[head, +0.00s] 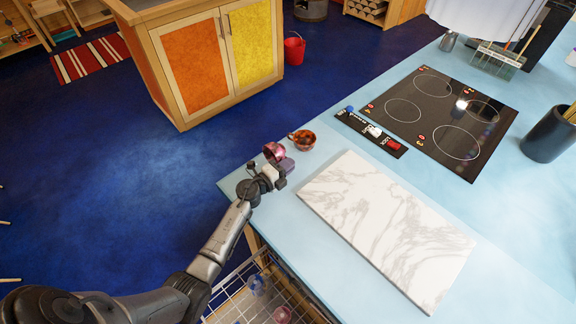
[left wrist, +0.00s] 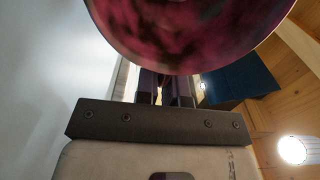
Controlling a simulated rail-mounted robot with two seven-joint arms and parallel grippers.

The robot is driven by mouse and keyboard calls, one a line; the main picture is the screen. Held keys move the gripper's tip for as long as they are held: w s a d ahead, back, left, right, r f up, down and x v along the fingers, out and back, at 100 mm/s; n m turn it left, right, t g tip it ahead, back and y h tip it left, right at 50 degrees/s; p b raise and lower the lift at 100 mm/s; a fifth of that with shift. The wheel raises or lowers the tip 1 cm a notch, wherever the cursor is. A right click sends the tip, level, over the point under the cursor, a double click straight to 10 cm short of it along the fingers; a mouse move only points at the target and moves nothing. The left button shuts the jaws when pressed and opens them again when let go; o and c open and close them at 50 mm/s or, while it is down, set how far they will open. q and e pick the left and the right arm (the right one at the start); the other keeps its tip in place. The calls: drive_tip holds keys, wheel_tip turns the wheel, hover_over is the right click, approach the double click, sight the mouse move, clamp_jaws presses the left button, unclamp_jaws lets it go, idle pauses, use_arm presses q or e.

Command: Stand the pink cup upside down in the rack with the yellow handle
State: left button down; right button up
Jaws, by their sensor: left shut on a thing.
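The pink cup (head: 273,151) is held by my left gripper (head: 279,168) just above the near left corner of the blue counter. The cup also fills the top of the left wrist view (left wrist: 185,25), with the gripper fingers (left wrist: 165,88) shut on it. A wire rack (head: 232,291) shows at the bottom of the head view, below the counter edge and partly cut off by my arm and the frame. In it are a bluish clear cup (head: 257,284) and a pinkish one (head: 282,314). I see no yellow handle. My right gripper is out of view.
On the blue counter (head: 480,235) a copper-coloured cup (head: 303,142) stands close behind the held cup. A white marble board (head: 390,225) lies to the right. A dark strip with small items (head: 370,132) and a black hob (head: 440,115) lie beyond.

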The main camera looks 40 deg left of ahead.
use_arm(q)
drive_tip(key=shift+f, duration=0.1)
idle(0.3)
drive_tip(key=c, duration=1.1)
unclamp_jaws()
drive_tip(key=shift+c, duration=0.2)
drive_tip(key=shift+s, duration=0.1)
drive_tip(key=s, duration=0.4)
drive_tip(key=s+a, duration=0.1)
drive_tip(key=s, duration=0.4)
drive_tip(key=s+b, duration=0.1)
drive_tip(key=s, duration=0.3)
drive_tip(key=shift+s+a, duration=0.2)
drive_tip(key=shift+a, duration=0.2)
